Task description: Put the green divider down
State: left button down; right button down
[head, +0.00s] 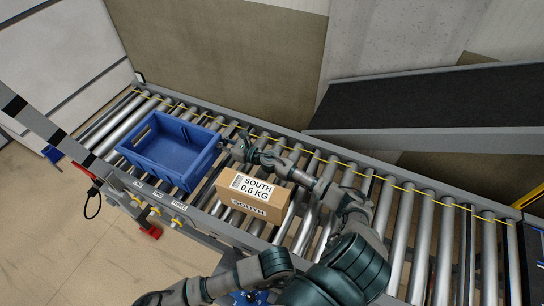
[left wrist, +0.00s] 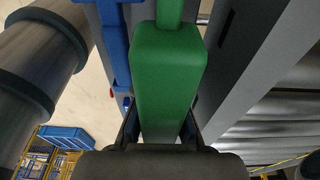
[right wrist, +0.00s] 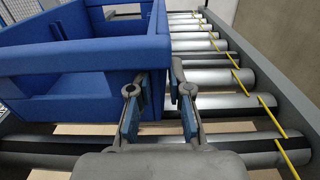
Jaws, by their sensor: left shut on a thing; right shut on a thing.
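The green divider (left wrist: 168,75) fills the middle of the left wrist view. My left gripper (left wrist: 160,122) is shut on it, with a finger on each side. The divider cannot be made out in the head view. A blue crate (head: 204,165) stands on the rollers at the left, and it also shows in the right wrist view (right wrist: 70,72). My right gripper (head: 238,148) is at the crate's right end. In the right wrist view my right gripper (right wrist: 160,95) is shut on the crate's end wall near its corner.
A cardboard box (head: 252,196) labelled SOUTH 0.6 KG sits on the roller conveyor (head: 408,240), right of the crate and close to my right arm. A dark belt (head: 430,100) runs behind. The rollers to the right are clear.

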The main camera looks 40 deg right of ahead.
pick_arm(q)
notch_tip(320, 180, down, 10)
dwell(0.5)
jog(key=c, duration=1.3)
grip_release()
jog(key=shift+f, duration=0.1)
jog(key=shift+o, duration=0.5)
jog(key=r, duration=0.9)
jog(key=w+r, duration=0.1)
jog(key=r, duration=0.4)
jog(key=shift+a, duration=0.25)
jog(key=f, duration=0.4)
jog(key=s+f, duration=0.1)
jog(key=f, duration=0.7)
jog(key=shift+s+d, duration=0.15)
jog(key=shift+d, duration=0.2)
